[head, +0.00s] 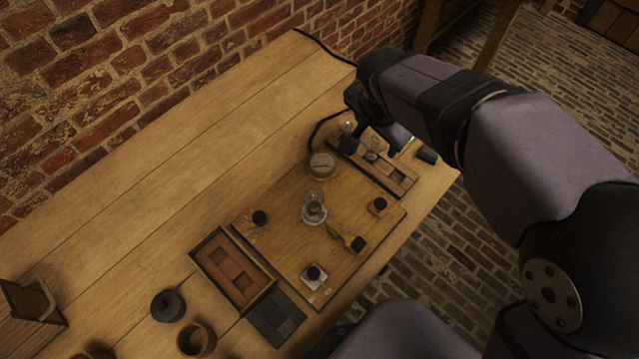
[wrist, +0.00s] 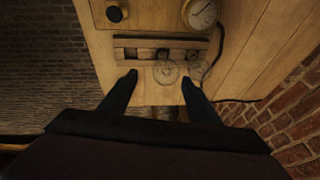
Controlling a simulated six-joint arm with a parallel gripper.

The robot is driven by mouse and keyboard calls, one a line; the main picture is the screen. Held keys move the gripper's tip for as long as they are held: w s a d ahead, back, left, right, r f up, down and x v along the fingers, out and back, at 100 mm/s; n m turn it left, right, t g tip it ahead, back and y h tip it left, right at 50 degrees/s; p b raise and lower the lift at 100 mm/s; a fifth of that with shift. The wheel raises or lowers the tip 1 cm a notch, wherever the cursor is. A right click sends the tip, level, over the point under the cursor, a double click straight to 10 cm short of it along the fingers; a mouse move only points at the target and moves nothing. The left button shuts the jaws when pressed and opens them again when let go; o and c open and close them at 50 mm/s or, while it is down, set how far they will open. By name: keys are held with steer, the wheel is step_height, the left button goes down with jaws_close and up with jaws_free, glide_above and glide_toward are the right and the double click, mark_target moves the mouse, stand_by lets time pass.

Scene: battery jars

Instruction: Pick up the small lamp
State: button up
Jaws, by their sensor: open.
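Two clear glass bulbs show at the compartment tray (head: 401,184). One bulb (head: 372,154) is at the tray's middle, and the other bulb (head: 347,127) is near its far left end. I cannot tell for sure which is the small lamp. In the wrist view, one bulb (wrist: 166,73) lies between my fingertips in the picture, and the other (wrist: 192,67) is by the right fingertip. My gripper (wrist: 159,79) is open and empty above the tray's edge. In the head view my gripper (head: 390,140) is partly hidden by my arm.
A wooden board (head: 275,245) beside the tray carries a glass jar (head: 313,212), a round gauge (head: 322,165) and several black-knobbed parts. A brown box (head: 212,244), a dark box and small pots stand at the lower left. The table's left back is clear. A brick wall borders it.

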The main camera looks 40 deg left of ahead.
mark_target(313, 191)
steer(key=s+a+g+p, duration=0.1)
steer(key=s, duration=0.4)
steer(key=s+a+r+g+h, duration=0.1)
steer(key=s, duration=0.4)
steer(key=s+a+m+g+p, duration=0.1)
steer(key=s+g, duration=0.1)
steer(key=s, duration=0.3)
steer(key=shift+s+r+p, duration=0.15)
steer(key=shift+r+p, duration=0.2)
steer(key=shift+r, duration=0.05)
steer(key=shift+s+d+f+p, duration=0.15)
steer(key=shift+f+p, duration=0.4)
steer(key=shift+f, duration=1.05)
steer(key=shift+s+d+f+p, duration=0.15)
steer(key=shift+f+p, duration=0.4)
steer(key=shift+f, duration=1)
steer(key=shift+a+f, duration=0.15)
steer(key=shift+f, duration=0.4)
steer(key=c, duration=1.3)
steer(key=shift+o, duration=0.2)
steer(key=shift+r, duration=0.15)
step_height(313, 191, up, 10)
steer(key=shift+f+b, duration=0.1)
steer(key=shift+b, duration=0.85)
